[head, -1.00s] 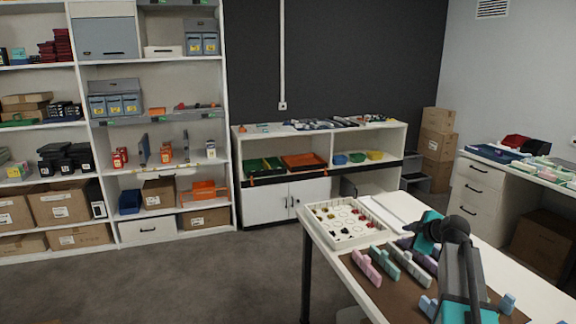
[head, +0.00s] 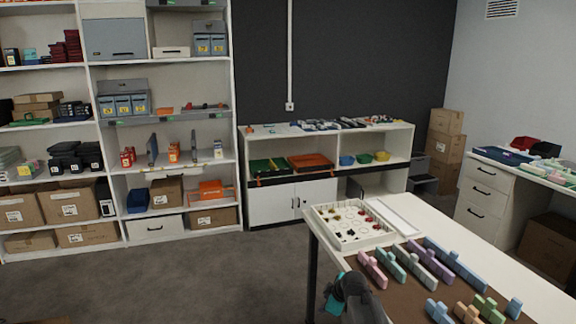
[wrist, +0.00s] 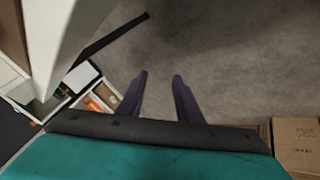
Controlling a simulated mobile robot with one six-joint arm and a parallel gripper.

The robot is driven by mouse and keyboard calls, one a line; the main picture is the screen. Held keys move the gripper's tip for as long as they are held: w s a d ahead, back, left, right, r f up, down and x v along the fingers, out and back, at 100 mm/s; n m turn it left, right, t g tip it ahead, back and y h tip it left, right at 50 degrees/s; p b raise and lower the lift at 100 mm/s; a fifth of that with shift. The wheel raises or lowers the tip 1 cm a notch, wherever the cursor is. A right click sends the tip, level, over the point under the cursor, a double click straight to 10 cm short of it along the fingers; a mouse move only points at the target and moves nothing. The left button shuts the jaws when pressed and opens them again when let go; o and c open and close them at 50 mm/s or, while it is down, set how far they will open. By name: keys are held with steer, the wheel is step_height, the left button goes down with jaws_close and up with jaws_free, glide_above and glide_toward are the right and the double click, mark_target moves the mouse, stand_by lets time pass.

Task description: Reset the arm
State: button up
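My gripper (wrist: 159,76) shows in the wrist view as two dark purple fingers with a clear gap between them. It is open, and only bare grey floor shows between the fingertips. In the head view my arm is low at the bottom centre, beside the left edge of the white table (head: 317,222). Its dark joint and a bit of teal show there; the fingers cannot be made out in that view.
The table bears a white tray (head: 316,209) of small pieces and several pastel block shapes on a brown mat (head: 398,301). Shelves (head: 167,114) with cartons and a low cabinet (head: 272,206) stand behind.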

steer(key=s+d+f+m+g+h+p, duration=0.1)
steer(key=s+f+m+g, duration=0.2)
steer(key=s+f, duration=0.65)
steer(key=s+f+m+g+p, duration=0.1)
steer(key=s+f+m+g, duration=0.35)
steer(key=s, duration=0.75)
steer(key=s+d+f+m+g+h+p, duration=0.1)
steer(key=s+f, duration=0.8)
steer(key=s, duration=0.2)
steer(key=s+f+m+g, duration=0.1)
steer(key=s+m, duration=0.1)
steer(key=s, duration=0.6)
steer(key=s+d+f+m+g, duration=0.1)
steer(key=s+f+m+g, duration=0.1)
steer(key=s, duration=0.6)
steer(key=shift+d+m+h, duration=0.2)
steer(key=shift+m+h, duration=0.1)
steer(key=shift+m, duration=0.05)
steer(key=shift+f+g, duration=0.1)
steer(key=shift+g, duration=0.15)
